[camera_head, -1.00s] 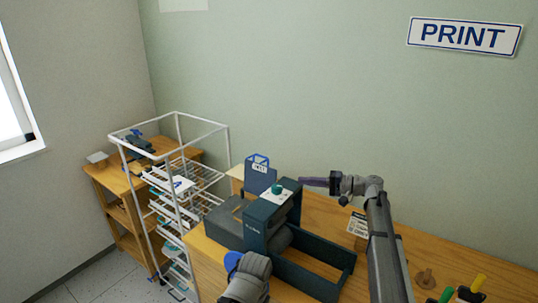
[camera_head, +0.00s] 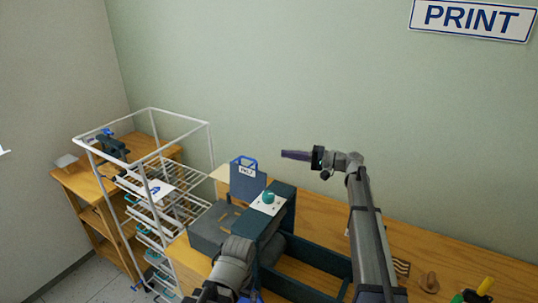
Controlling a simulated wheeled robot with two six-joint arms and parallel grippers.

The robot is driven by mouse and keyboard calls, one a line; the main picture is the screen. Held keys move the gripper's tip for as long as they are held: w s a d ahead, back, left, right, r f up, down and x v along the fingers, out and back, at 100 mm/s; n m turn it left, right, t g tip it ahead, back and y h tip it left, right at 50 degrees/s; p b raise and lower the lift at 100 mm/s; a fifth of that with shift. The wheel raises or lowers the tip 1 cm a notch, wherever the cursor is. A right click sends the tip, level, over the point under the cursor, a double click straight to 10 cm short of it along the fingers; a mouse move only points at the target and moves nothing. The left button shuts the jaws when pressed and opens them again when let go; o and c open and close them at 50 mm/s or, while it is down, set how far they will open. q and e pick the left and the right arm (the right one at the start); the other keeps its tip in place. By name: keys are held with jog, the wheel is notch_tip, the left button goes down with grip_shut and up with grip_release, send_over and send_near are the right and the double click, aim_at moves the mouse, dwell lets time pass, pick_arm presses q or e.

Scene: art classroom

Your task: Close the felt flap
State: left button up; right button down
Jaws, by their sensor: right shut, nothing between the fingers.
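The felt flap (camera_head: 247,184) is a blue-grey panel with a blue handle and a small white label at its top. It stands upright at the back of the dark press (camera_head: 283,212), so it is open. My right gripper (camera_head: 296,155) is shut and empty. It points left in the air, to the right of the flap's handle and higher in the picture, apart from it.
A teal knob (camera_head: 268,197) sits on the press's white panel. A white wire rack (camera_head: 152,180) stands left of the press, with a wooden shelf unit (camera_head: 75,185) behind it.

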jog(key=a, duration=1.1)
jog(key=shift+f, duration=0.25)
jog(key=shift+s+a, duration=0.1)
jog(key=shift+s+a+r+n+p, duration=0.15)
jog(key=shift+s+a+n+p, duration=0.15)
jog(key=shift+s, duration=0.2)
jog(key=shift+s+a+r+n+p, duration=0.15)
jog(key=shift+s+a+n, duration=0.2)
jog(key=shift+s, duration=0.15)
jog(key=s+a+f+n+h, duration=0.1)
jog(key=s+a+n, duration=0.2)
jog(key=s+a, duration=0.2)
jog(key=shift+s+a+f, duration=0.15)
jog(key=shift+s, duration=1.3)
